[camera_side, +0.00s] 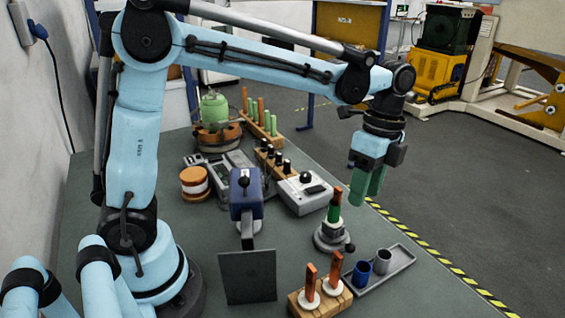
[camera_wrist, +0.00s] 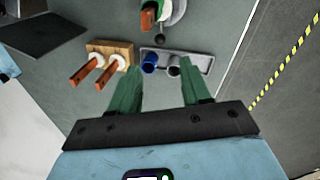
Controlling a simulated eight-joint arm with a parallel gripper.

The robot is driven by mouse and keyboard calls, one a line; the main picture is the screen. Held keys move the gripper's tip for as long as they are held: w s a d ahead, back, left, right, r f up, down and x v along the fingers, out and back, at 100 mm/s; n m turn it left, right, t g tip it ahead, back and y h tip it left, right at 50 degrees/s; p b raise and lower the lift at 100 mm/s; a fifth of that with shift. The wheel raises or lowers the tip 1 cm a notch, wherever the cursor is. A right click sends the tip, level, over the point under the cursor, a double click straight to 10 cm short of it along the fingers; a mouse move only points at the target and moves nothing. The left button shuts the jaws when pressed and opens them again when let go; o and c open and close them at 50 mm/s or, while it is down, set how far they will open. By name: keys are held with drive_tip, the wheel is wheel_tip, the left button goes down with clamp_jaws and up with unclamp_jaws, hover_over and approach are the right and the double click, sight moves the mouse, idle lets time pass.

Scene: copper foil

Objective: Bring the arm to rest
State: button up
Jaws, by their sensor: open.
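My gripper (camera_side: 366,187) hangs at the end of my blue arm, above the right edge of the table (camera_side: 150,210). Its two green fingers point down, apart and with nothing between them. In the wrist view the open gripper (camera_wrist: 158,85) shows with its fingers spread, over the grey tray area. It is clear of the objects below. A round grey stand (camera_side: 333,236) holding a green and copper-coloured piece (camera_side: 335,207) is below and left of the fingers in the side view.
A wooden block (camera_side: 318,297) with copper strips in white rings stands at the front, beside a grey tray (camera_side: 398,266) with a blue cup (camera_side: 361,273) and a grey cup (camera_side: 382,262). A blue device (camera_side: 245,195), grey box (camera_side: 303,193) and racks stand further back.

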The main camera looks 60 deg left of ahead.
drive_tip(key=s+a+n+t, duration=0.7)
drive_tip(key=s+n+t, duration=0.2)
drive_tip(key=n, duration=0.6)
drive_tip(key=shift+a+f, duration=0.3)
drive_tip(key=shift+a, duration=0.1)
